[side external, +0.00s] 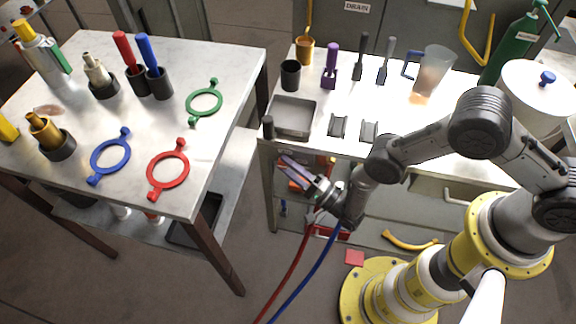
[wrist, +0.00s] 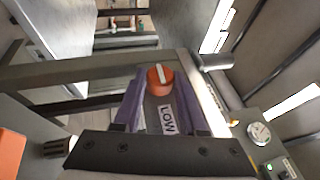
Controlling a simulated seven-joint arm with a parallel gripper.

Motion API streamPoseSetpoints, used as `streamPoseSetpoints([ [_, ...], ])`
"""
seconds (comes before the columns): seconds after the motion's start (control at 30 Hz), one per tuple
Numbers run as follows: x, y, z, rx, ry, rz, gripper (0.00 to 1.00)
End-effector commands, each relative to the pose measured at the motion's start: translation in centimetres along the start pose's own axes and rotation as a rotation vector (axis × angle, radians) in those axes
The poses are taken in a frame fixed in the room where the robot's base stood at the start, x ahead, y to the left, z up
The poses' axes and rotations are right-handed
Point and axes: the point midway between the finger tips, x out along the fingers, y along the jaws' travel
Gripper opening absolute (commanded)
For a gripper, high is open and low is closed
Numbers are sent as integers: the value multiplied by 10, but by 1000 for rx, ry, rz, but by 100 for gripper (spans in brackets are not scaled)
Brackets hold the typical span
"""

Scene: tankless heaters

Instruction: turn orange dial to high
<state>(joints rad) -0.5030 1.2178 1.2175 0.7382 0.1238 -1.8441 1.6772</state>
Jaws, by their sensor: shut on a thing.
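The orange dial (wrist: 160,76) with a white pointer stripe shows in the wrist view, between the tips of my purple fingers. A white label reading LOW (wrist: 167,119) lies on the panel nearer the camera, between the fingers. My gripper (wrist: 160,80) is shut on the dial. The stripe runs roughly along the fingers, tilted slightly. In the side external view my gripper (side external: 285,168) is low in front of the right table's left end. The dial cannot be made out clearly there. No HIGH label is readable.
A round gauge (wrist: 258,133) and a green light sit right of my gripper in the wrist view. An orange block (wrist: 10,155) shows at lower left. Red (side external: 294,262) and blue (side external: 305,277) hoses hang below my gripper. The left table (side external: 140,70) holds rings and tools.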

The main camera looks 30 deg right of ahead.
Motion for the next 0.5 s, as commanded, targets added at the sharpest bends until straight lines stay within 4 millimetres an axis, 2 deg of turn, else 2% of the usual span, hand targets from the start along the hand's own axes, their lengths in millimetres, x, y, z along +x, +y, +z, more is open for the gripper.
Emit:
streamPoseSetpoints([
  [0.27, 0, -1, 0, -13, 0, 32, 0],
  [0.5, 1, -5, 0, -65, 0, 154, 0],
])
